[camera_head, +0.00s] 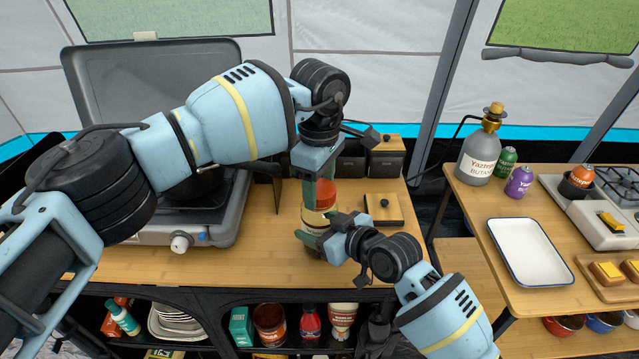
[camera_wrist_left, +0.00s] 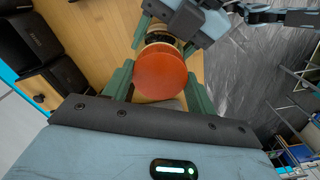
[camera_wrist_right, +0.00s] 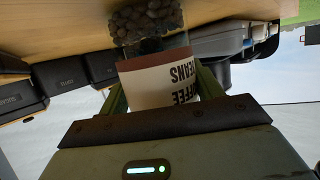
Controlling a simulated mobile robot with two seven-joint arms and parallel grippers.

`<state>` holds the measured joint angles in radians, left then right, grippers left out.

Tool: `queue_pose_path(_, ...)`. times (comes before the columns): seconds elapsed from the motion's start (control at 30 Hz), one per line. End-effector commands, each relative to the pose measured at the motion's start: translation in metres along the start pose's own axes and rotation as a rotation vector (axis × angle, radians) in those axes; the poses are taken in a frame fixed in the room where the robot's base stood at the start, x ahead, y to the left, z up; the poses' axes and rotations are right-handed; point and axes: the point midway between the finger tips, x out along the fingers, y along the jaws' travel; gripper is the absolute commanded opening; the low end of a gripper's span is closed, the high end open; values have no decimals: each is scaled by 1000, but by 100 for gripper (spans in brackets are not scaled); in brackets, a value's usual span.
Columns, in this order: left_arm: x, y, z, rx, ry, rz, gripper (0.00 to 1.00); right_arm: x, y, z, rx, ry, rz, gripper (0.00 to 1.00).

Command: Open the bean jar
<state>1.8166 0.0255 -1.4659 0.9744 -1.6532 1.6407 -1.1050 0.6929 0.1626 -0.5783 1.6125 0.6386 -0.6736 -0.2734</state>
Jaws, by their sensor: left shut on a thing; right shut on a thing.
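The bean jar (camera_head: 313,219) stands upright near the front of the wooden counter. It has a cream and brown label, and its lettering shows upside down in the right wrist view (camera_wrist_right: 160,84), with dark beans in the clear part. Its orange-red lid (camera_head: 325,193) is at the top and shows as a round disc in the left wrist view (camera_wrist_left: 163,76). My left gripper (camera_head: 320,182) comes from above and is shut on the lid. My right gripper (camera_head: 325,240) comes from the front right and is shut around the jar's body. I cannot tell whether the lid is still seated.
A grey stove (camera_head: 215,215) with a raised cover stands to the left. A side table with a white tray (camera_head: 530,252) is at the right.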

Motion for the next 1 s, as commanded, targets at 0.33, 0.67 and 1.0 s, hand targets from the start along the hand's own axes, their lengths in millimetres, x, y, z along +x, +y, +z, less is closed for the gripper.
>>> queue_pose_path(0.33,0,0,0,-570,1,-2,29,0,1,1,3,-2,1,1)
queue_pose_path(0.67,-1,0,0,-1115,1,-3,29,0,1,1,3,-2,1,1)
queue_pose_path(1.0,-1,0,1,-1676,2,-3,29,0,1,1,3,-2,2,1)
